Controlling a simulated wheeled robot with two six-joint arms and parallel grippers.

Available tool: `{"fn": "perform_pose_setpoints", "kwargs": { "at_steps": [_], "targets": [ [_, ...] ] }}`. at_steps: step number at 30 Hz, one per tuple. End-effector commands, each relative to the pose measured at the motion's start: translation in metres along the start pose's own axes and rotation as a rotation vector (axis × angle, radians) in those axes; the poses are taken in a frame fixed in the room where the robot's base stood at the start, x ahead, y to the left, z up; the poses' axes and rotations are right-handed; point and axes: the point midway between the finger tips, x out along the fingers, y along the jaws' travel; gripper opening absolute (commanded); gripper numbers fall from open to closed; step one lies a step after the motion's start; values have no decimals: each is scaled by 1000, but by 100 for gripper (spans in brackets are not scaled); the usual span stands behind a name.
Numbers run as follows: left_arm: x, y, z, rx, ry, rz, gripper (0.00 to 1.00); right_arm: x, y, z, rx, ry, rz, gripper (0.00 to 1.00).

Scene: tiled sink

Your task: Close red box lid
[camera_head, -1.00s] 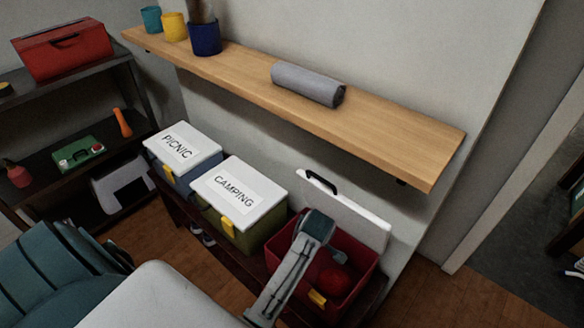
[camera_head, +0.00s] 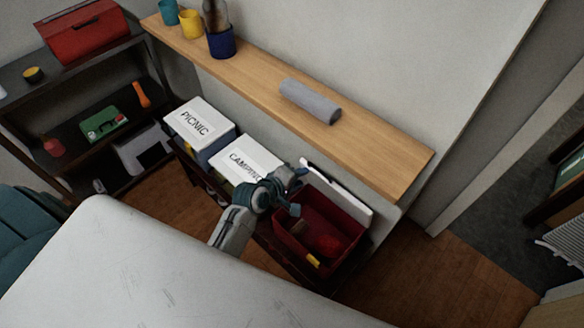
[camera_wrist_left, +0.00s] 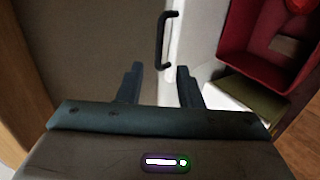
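The red box (camera_head: 345,258) stands open at the right end of the low bench in the head view. Its white lid (camera_head: 352,205) is raised at the back, by the wall. A red round object lies inside the box. My left gripper (camera_head: 298,190) is by the lid's left end, over the box's left edge. In the left wrist view, the gripper (camera_wrist_left: 158,82) is open and empty. The lid's dark handle (camera_wrist_left: 165,40) lies just beyond the fingers, apart from them. The red box's inside (camera_wrist_left: 262,40) shows at right. My right gripper is not in view.
White-lidded PICNIC (camera_head: 212,138) and CAMPING boxes stand closed left of the red box. A wooden shelf (camera_head: 380,155) with a grey roll (camera_head: 310,101) and cups runs along the wall above. A dark rack (camera_head: 60,110) is at left.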

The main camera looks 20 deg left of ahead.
Motion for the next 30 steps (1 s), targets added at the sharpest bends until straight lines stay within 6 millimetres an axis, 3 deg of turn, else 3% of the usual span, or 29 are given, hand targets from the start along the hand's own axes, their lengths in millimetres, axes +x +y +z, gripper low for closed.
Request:
{"fn": "perform_pose_setpoints", "kwargs": {
  "at_steps": [5, 18, 30],
  "targets": [
    [10, -1, 0, -2, 0, 8, 33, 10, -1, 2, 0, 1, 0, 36],
    [62, -3, 0, -2, 0, 5, 33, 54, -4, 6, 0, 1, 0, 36],
    [103, 0, 0, -1, 0, 4, 33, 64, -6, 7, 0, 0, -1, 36]
  ]
}}
